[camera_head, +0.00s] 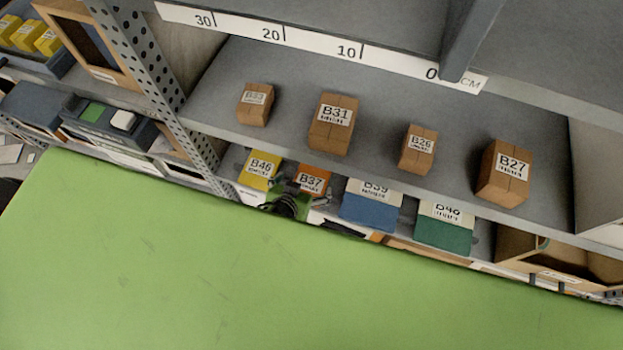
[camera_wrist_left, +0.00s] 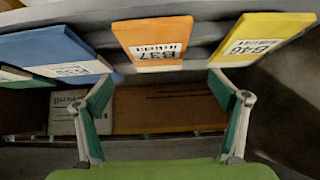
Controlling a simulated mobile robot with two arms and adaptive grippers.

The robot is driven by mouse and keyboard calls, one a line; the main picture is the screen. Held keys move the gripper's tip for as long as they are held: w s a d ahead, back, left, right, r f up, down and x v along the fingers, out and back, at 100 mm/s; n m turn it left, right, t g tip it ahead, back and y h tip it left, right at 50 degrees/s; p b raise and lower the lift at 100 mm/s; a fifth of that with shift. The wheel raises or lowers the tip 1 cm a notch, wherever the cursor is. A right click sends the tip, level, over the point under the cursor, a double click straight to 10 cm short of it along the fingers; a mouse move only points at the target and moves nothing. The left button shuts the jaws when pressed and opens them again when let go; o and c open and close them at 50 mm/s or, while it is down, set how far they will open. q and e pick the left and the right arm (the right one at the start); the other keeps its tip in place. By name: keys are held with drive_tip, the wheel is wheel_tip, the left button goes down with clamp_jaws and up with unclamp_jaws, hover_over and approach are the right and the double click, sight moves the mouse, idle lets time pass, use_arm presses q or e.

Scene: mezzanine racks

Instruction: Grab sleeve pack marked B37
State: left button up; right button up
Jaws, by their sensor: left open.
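The sleeve pack marked B37 (camera_head: 312,180) is an orange pack with a white label on the lower shelf level, between a yellow pack and a blue one. It also shows in the left wrist view, upper middle (camera_wrist_left: 155,42). My left gripper (camera_head: 291,203) is just in front of it, partly hidden by the green surface. In the left wrist view its two teal-padded fingers (camera_wrist_left: 162,80) are spread with nothing between them. The B37 pack lies beyond the fingertips, roughly centred on the gap. I cannot tell if they touch. My right gripper is not in view.
The yellow B46 pack (camera_head: 261,168) and blue B39 pack (camera_head: 369,208) flank B37 closely. A green pack (camera_head: 444,228) is farther right. Brown boxes, including B31 (camera_head: 332,125), stand on the shelf above. A broad green surface (camera_head: 270,270) fills the foreground.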

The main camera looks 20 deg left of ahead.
sight(311, 180)
use_arm(q)
drive_tip(key=shift+s+d+f+b+x, duration=0.1)
drive_tip(key=shift+x, duration=0.9)
drive_tip(key=shift+s+d+f+b+x, duration=0.1)
drive_tip(key=shift+s+f+x, duration=0.05)
drive_tip(key=shift+x, duration=0.85)
drive_tip(key=shift+s+d+f+b+x, duration=0.1)
drive_tip(key=shift+x, duration=0.9)
drive_tip(key=c, duration=1.2)
